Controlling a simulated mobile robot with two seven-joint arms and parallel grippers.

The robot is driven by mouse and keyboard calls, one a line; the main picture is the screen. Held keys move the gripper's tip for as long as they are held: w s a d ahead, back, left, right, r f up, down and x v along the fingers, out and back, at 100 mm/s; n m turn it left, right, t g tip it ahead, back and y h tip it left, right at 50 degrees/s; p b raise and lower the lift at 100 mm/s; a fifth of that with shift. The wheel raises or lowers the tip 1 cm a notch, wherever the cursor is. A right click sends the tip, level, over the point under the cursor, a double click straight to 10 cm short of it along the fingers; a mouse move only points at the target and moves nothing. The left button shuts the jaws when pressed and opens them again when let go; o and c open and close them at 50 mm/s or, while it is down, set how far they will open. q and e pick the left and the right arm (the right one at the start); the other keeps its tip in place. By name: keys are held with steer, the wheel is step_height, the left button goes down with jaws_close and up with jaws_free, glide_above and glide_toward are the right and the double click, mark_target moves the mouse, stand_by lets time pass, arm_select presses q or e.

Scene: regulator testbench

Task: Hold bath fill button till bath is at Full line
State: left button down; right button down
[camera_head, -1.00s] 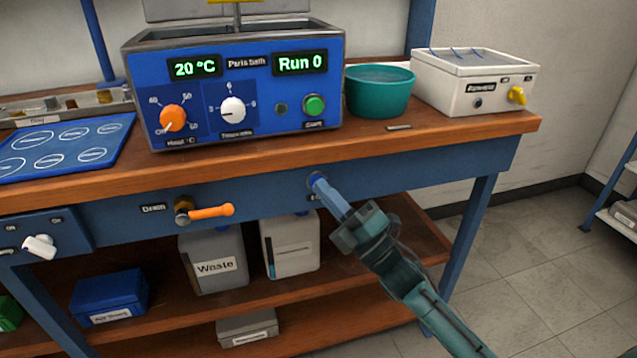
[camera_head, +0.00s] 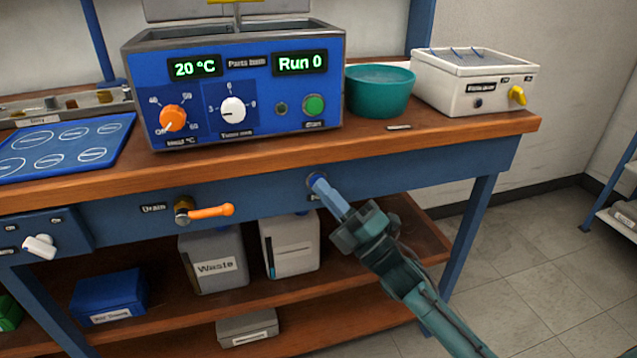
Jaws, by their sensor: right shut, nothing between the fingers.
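My right gripper (camera_head: 322,187) is shut and empty. Its fingertips are at a blue round button (camera_head: 315,179) on the bench's front panel, right of the drain valve, and they look to be touching it. The fingers cover most of the button and its label. The parts bath (camera_head: 240,85) is a blue unit on the bench, with displays reading 20 °C and Run 0. Its tank opening shows only as a dark strip at the top, so the liquid level and any Full line cannot be seen. My left gripper is not in view.
An orange drain lever (camera_head: 210,211) sticks out of the front panel. A teal bowl (camera_head: 380,92) and a white box with a yellow tap (camera_head: 472,84) stand right of the bath. A waste container (camera_head: 213,262) and a white container (camera_head: 292,248) stand on the shelf below.

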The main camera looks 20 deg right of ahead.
steer(key=shift+s, duration=0.1)
stand_by(0.5)
steer(key=shift+s+p, duration=0.4)
steer(key=shift+s, duration=0.4)
steer(key=shift+s+d+p, duration=0.15)
steer(key=shift+s+p, duration=0.8)
steer(key=shift+s, duration=1.55)
